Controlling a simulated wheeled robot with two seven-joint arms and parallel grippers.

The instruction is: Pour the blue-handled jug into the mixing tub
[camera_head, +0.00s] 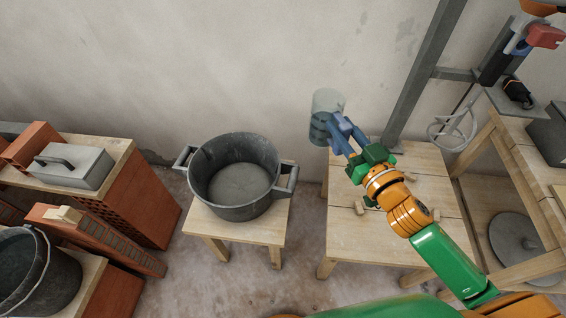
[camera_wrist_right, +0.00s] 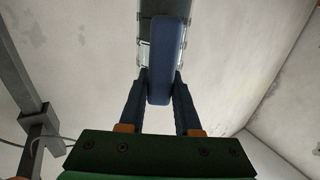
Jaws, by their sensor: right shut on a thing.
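The jug (camera_head: 325,103) is a clear grey, see-through vessel with darker contents in its lower part. My right gripper (camera_head: 346,135) is shut on its blue handle and holds it up, roughly upright, at the left edge of the right-hand table. In the right wrist view the blue handle (camera_wrist_right: 168,60) sits between my right gripper's fingers (camera_wrist_right: 160,92). The mixing tub (camera_head: 236,208) is a black, two-handled tub on a small wooden table, to the left of the jug and apart from it. My left gripper is not in view.
The right-hand wooden table (camera_head: 385,235) is mostly bare, with small wooden pieces on it. A mixer with a wire paddle (camera_head: 452,130) hangs by a grey post (camera_head: 425,70).

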